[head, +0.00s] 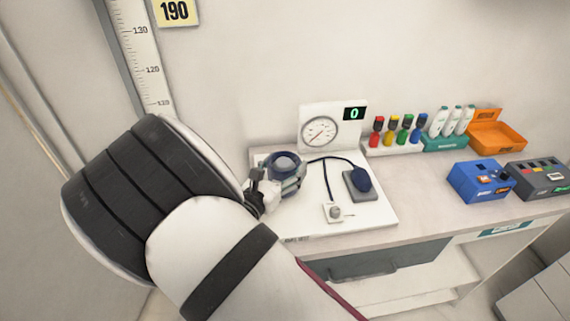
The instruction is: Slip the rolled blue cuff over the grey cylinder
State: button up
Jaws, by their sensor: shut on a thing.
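The rolled blue cuff (284,159) shows as a ring at the left of the white board on the counter. My gripper (268,184) comes in from the left, at the cuff's lower left side, and is shut on it. Grey and bluish surfaces show inside and just below the ring. I cannot tell cleanly which part is the grey cylinder, or whether the cuff is around it or above it. My arm hides the area to the left of the cuff.
A dial gauge panel (322,132) stands behind. Coloured bottles, an orange tray (497,137) and a blue box (481,181) are right.

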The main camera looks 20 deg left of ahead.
jog(key=shift+f+b, duration=0.3)
jog(key=shift+f, duration=0.4)
jog(key=o, duration=1.2)
jog(key=shift+o, duration=0.2)
jog(key=shift+s, duration=0.15)
jog(key=s, duration=0.4)
jog(key=s+a, duration=0.1)
jog(key=s, duration=0.6)
jog(key=shift+s+a, duration=0.2)
jog(key=shift+s, duration=0.15)
